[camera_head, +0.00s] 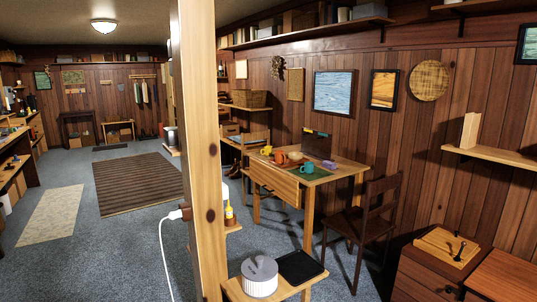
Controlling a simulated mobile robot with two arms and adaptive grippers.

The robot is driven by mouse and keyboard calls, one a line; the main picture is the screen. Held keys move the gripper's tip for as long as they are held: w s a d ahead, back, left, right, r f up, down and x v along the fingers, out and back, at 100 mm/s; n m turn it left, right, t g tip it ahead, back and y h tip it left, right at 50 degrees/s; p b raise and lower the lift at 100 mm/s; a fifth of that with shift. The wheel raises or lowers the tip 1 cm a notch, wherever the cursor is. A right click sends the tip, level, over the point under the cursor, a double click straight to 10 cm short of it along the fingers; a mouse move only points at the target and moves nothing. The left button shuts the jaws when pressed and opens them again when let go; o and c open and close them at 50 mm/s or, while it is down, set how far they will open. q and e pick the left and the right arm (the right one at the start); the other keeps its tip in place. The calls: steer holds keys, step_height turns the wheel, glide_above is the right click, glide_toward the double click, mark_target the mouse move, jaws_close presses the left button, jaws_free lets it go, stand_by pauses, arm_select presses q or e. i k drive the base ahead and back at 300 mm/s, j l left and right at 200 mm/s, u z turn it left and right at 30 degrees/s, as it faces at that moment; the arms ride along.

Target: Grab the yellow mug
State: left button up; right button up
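A small yellow mug (266,150) appears to stand near the left back of the wooden table (345,168) by the right wall. An orange mug (280,157) is just right of it, and a teal mug (308,167) stands further right on a green mat (320,173). The mugs are small in the view, so their handles are hard to make out. Neither of my grippers is in view.
A thick wooden post (200,120) rises in the foreground left of the table. A low stand with a grey-white round container (259,276) and black tray (300,266) is in front. A dark chair (365,215) stands right of the table. Carpet is open on the left.

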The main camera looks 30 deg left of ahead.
mark_target(267, 150)
steer(key=i+j+u, duration=0.15)
steer(key=j+u, duration=0.3)
steer(key=j, duration=0.15)
steer(key=i+j+u, duration=0.2)
steer(key=j+u, duration=0.25)
steer(key=j, duration=0.15)
steer(key=i+j+u, duration=0.3)
steer(key=j+u, duration=0.15)
steer(key=i+j+u, duration=0.7)
steer(key=u, duration=0.15)
steer(key=i+j, duration=0.1)
steer(key=i, duration=0.7)
steer(key=i+j+z, duration=0.15)
steer(key=i, duration=0.7)
steer(key=i+l+z, duration=0.15)
steer(key=i+z, duration=0.75)
steer(key=i+j+z, duration=0.3)
steer(key=i+z, duration=0.2)
steer(key=i+l+z, duration=0.2)
steer(key=i+z, duration=0.2)
steer(key=i, duration=0.45)
steer(key=i+j+z, duration=0.1)
steer(key=i+z, duration=0.3)
steer(key=i, duration=0.45)
